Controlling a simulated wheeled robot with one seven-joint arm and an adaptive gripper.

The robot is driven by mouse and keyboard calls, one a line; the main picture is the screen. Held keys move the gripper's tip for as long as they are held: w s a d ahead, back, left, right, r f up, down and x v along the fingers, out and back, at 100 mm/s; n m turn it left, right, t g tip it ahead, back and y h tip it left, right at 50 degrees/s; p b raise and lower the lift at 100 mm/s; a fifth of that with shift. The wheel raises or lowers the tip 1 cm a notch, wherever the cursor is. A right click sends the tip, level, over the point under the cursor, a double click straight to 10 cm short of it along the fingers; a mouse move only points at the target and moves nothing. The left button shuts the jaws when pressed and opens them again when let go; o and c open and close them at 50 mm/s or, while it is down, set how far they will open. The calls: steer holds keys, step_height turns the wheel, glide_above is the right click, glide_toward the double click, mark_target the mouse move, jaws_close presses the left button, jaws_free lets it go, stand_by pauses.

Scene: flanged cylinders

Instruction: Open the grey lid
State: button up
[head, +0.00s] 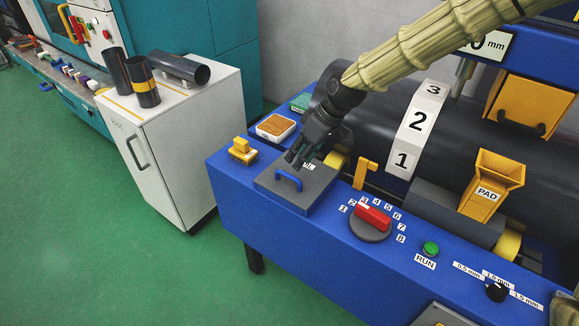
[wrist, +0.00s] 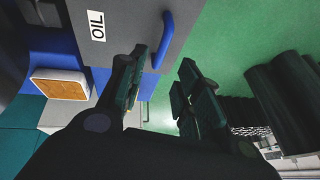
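The grey lid (head: 314,187) lies flat and shut on the blue bench top. It has a blue arched handle (head: 288,178) near its front left edge and an OIL label by its far edge. In the wrist view the lid (wrist: 133,18) is at the top, with the handle (wrist: 165,42) close to the fingers. My gripper (head: 293,158) is above the far side of the lid, just behind the handle in the head view. Its dark fingers (wrist: 158,82) are spread with nothing between them. They appear apart from the handle.
The blue bench (head: 330,232) also bears a yellow block (head: 242,150), a tray with a tan pad (head: 276,127), a yellow lever (head: 364,173) and a red dial (head: 372,218). A large black roller lies behind. A white cabinet (head: 185,150) with dark cylinders stands left across green floor.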

steer(key=shift+p+x, duration=0.55)
steer(key=shift+x, duration=2.7)
steer(key=shift+c, duration=0.2)
jaws_close()
